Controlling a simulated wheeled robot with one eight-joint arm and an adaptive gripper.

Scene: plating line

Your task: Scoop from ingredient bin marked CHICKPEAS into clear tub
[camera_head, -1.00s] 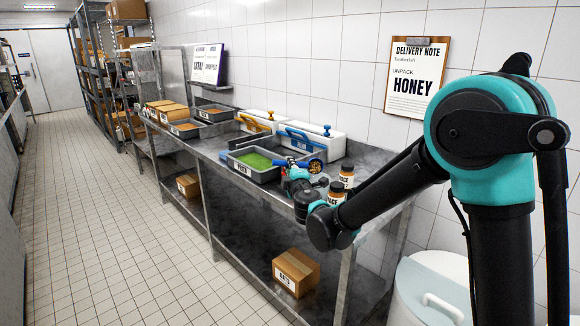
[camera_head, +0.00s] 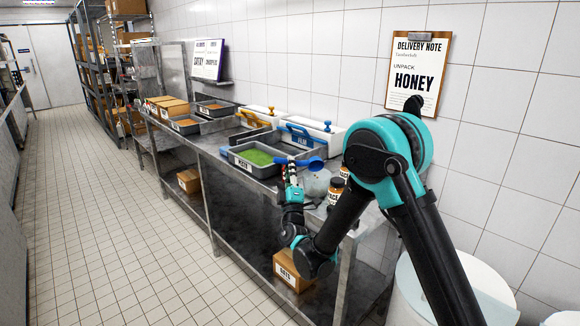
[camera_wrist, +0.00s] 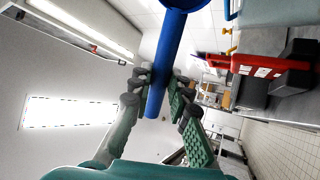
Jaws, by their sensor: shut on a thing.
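My gripper (camera_head: 291,171) is shut on the handle of a blue scoop (camera_head: 314,163), above the right end of the steel bench. In the wrist view, my gripper's fingers (camera_wrist: 160,92) close on the scoop's blue handle (camera_wrist: 168,50). The bowl points right in the head view and shows plain blue; no contents are visible. A pale see-through shape, seemingly the clear tub (camera_head: 316,184), stands just below the bowl. What is inside it is unclear. A bin of orange-tan food (camera_head: 187,123) stands farther along the bench; I cannot read a CHICKPEAS label.
A grey bin of green food (camera_head: 257,157) stands left of my gripper. Orange-labelled jars (camera_head: 336,188) stand right of it. White containers with blue and yellow fittings (camera_head: 311,134) line the wall. A cardboard box (camera_head: 290,271) sits on the lower shelf.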

